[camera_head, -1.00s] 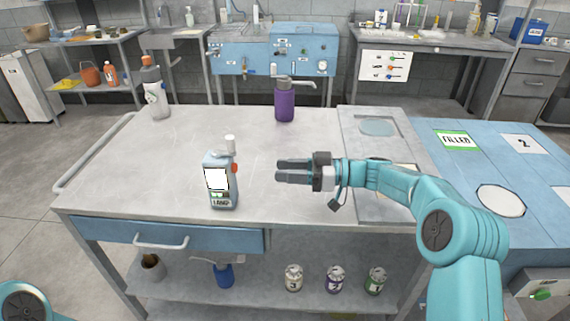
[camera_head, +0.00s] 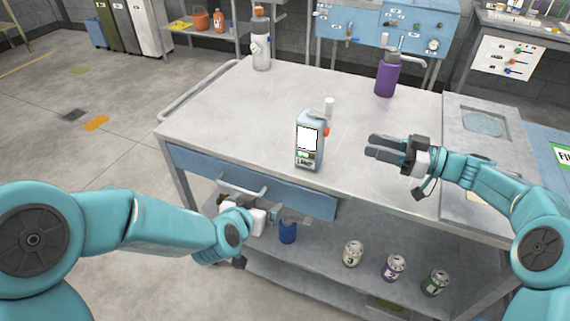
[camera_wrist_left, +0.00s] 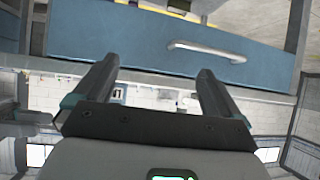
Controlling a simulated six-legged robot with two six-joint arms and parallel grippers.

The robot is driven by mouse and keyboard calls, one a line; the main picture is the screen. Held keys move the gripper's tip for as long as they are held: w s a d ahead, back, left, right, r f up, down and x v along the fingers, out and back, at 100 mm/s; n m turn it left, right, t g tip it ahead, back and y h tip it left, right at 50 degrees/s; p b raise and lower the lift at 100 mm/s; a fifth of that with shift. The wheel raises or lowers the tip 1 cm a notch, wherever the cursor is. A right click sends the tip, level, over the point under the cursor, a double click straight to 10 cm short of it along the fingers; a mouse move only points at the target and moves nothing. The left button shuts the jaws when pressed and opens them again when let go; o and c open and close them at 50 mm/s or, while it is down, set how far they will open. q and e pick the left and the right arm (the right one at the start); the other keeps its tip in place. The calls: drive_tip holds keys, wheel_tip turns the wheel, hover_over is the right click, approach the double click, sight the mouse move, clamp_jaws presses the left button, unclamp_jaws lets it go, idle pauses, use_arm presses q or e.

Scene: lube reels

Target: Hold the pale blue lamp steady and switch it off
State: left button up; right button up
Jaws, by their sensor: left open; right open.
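The pale blue lamp (camera_head: 313,151) stands upright on the grey workbench top (camera_head: 240,110) near its front edge. My left gripper (camera_head: 281,217) is low in front of the bench, below the drawer front. In the left wrist view its two fingers (camera_wrist_left: 152,85) are spread with nothing between them, and the lamp does not show there.
A blue drawer (camera_head: 250,182) with a bar handle (camera_head: 241,190) is close to my left gripper. A purple bottle (camera_head: 387,76) and a white bottle (camera_head: 261,45) stand at the back. Several cans (camera_head: 394,267) sit on the lower shelf. The tabletop left of the lamp is clear.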

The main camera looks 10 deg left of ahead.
use_arm(q)
drive_tip(key=d+r+t+h, duration=0.15)
drive_tip(key=d+r, duration=0.25)
drive_tip(key=r, duration=0.5)
drive_tip(key=m+t, duration=0.1)
approach(307, 143)
drive_tip(key=shift+h, duration=0.45)
drive_tip(key=x, duration=1.3)
drive_tip(key=shift+a+f, duration=0.1)
drive_tip(key=shift+a, duration=0.25)
drive_tip(key=c, duration=1.1)
drive_tip(key=shift+c, duration=1.3)
use_arm(e)
drive_tip(key=shift+c, duration=1.2)
clamp_jaws()
